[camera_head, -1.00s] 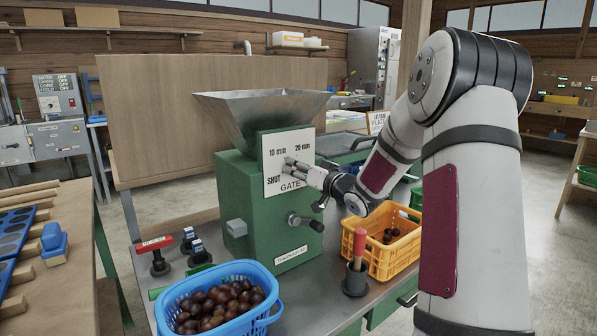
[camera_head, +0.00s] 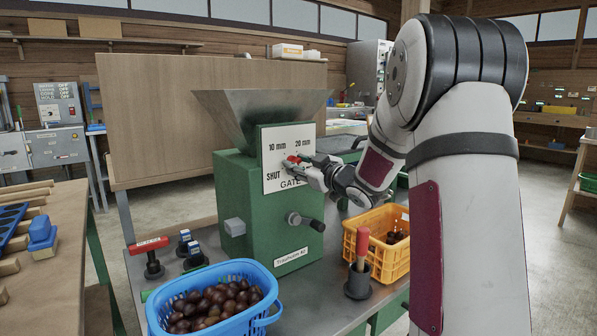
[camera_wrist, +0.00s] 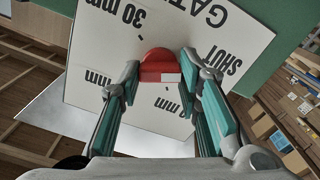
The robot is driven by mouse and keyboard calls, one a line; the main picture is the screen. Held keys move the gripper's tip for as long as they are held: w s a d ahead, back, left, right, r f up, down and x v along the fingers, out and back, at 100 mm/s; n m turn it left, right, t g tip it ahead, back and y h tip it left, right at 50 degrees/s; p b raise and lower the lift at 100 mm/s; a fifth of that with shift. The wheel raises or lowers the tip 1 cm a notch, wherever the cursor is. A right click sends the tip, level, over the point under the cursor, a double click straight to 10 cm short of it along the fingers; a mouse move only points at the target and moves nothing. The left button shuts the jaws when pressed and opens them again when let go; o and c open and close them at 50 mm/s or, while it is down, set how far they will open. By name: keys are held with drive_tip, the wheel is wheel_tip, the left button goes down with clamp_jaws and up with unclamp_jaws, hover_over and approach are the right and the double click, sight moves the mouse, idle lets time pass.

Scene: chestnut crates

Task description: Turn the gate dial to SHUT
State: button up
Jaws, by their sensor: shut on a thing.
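The gate dial is a red knob (camera_head: 290,161) on a white plate (camera_head: 272,178) on the green machine's front. The plate reads SHUT at lower left, 10 mm at upper left and 20 mm at upper right. My gripper (camera_head: 298,166) reaches it from the right and hides part of the plate. In the wrist view, my gripper (camera_wrist: 161,70) has its two fingers on either side of the red knob (camera_wrist: 158,62), shut on it. The knob's white mark is on its lower right edge, on the side of the 10 mm label; its exact setting is hard to read.
A steel hopper (camera_head: 262,112) tops the machine. A crank handle (camera_head: 307,222) sticks out below the plate. A blue basket of chestnuts (camera_head: 262,268), a yellow crate (camera_head: 385,258) and a red-handled tool in a holder (camera_head: 358,283) stand in front and right.

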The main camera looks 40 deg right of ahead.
drive_tip(key=shift+n+b, duration=0.35)
drive_tip(key=shift+n, duration=0.25)
drive_tip(key=o, duration=1.1)
drive_tip(key=shift+o, duration=0.2)
drive_tip(key=s, duration=1.2)
drive_tip(key=shift+d, duration=0.2)
